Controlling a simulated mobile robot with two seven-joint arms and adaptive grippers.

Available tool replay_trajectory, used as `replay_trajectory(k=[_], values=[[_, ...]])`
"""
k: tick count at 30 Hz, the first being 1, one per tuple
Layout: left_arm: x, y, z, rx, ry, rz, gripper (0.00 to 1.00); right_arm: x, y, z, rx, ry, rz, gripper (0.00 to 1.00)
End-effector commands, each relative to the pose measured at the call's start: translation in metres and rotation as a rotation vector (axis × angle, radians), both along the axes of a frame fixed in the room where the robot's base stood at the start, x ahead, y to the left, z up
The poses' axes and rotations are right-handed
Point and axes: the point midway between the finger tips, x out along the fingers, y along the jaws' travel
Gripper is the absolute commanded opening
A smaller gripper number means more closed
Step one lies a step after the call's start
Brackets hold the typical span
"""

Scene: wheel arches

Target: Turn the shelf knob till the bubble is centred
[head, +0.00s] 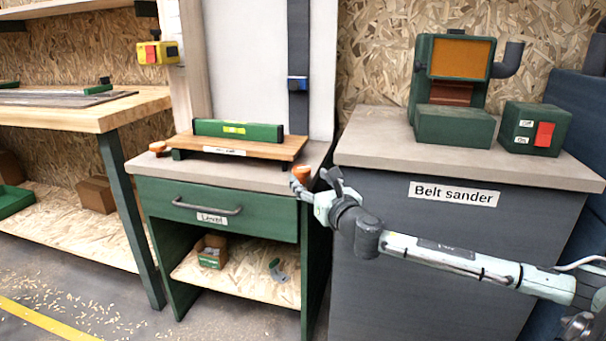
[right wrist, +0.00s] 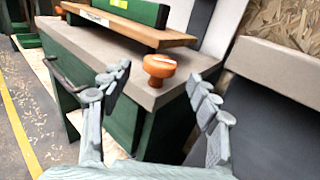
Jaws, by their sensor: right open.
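A wooden shelf (head: 215,145) with a paper label lies on the grey top of the green cabinet. A green spirit level (head: 258,132) with a yellow vial (head: 234,129) stands on it; the bubble is too small to make out. An orange knob (head: 301,173) is at the shelf's right end and shows clearly in the right wrist view (right wrist: 159,66). A second orange knob (head: 157,147) is at the left end. My right gripper (head: 320,182) is open, its fingers (right wrist: 158,90) spread either side of the right knob, short of it and apart from it. My left gripper is out of view.
The cabinet (head: 230,195) has a drawer labelled "Level" with a grey handle (head: 207,208). The belt sander bench (head: 430,150) stands close on the right, with a gap beside the cabinet. A wooden workbench (head: 80,115) is on the left.

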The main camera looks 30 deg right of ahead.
Motion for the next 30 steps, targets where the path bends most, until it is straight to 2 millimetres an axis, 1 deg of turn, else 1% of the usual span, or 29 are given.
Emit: replay_trajectory(k=[1,3,6,9,12,19,30], values=[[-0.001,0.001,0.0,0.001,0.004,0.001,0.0,0.009,-0.002,0.001,0.005,-0.003,-0.001,0.61],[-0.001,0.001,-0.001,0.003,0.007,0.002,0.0,0.018,-0.003,0.002,0.003,-0.004,-0.001,0.61],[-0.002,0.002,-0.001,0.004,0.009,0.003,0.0,0.03,-0.006,0.0,0.004,-0.002,-0.001,0.61],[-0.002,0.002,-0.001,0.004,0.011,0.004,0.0,0.037,-0.007,0.0,0.004,-0.001,0.0,0.61],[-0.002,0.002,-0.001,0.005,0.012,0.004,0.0,0.04,-0.008,-0.001,0.002,0.001,0.001,0.61],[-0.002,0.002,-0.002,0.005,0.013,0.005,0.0,0.041,-0.008,-0.001,0.002,0.002,0.001,0.61],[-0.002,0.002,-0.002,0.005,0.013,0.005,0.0,0.04,-0.008,-0.001,0.003,0.001,0.001,0.15]])
